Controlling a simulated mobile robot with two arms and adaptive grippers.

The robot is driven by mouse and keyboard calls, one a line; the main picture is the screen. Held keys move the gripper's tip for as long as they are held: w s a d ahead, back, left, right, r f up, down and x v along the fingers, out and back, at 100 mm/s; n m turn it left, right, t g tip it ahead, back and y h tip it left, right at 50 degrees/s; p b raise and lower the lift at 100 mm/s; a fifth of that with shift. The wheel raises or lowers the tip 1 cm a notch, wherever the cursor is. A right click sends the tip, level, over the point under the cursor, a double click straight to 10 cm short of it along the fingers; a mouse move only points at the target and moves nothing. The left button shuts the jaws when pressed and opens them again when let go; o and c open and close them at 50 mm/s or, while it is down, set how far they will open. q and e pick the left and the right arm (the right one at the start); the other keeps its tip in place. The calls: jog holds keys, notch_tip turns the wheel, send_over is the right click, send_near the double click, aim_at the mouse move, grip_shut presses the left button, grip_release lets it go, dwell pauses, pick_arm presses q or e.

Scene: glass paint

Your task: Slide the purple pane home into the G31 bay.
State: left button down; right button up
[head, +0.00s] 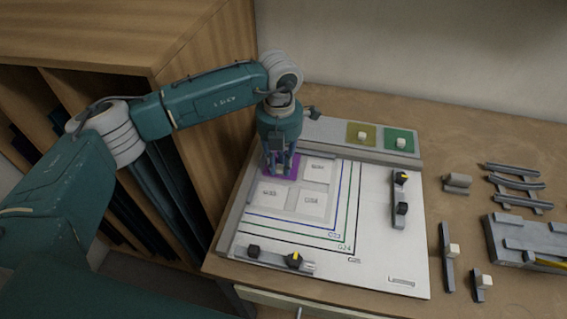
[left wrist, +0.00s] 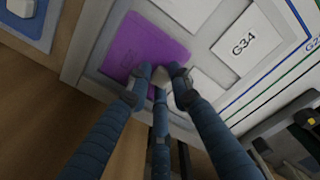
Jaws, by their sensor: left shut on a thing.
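The purple pane (head: 293,161) is at the upper left of the white bay grid on the board, partly hidden by my gripper in the head view. In the left wrist view the pane (left wrist: 150,35) lies over the corner bay, beside the grey frame edge, with a faint dark label on it. My left gripper (head: 279,168) is shut on the pane's pale knob (left wrist: 160,76). I cannot tell whether the pane sits flush in the bay. The G31 label cannot be read clearly. The G34 bay (head: 312,203) is empty at the lower right. My right gripper is not in view.
An olive pane (head: 354,129) and a green pane (head: 391,136) lie on the grey rack behind the board (head: 375,255). Grey rails and blocks lie on the right bench. A wooden cabinet (head: 215,130) is close on the left.

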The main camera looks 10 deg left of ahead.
pick_arm(q)
jog(key=shift+w+a+r, duration=0.15)
jog(key=shift+w+a, duration=0.2)
jog(key=c, duration=1.5)
grip_release()
jog(key=shift+o, duration=0.2)
jog(key=shift+r, duration=0.1)
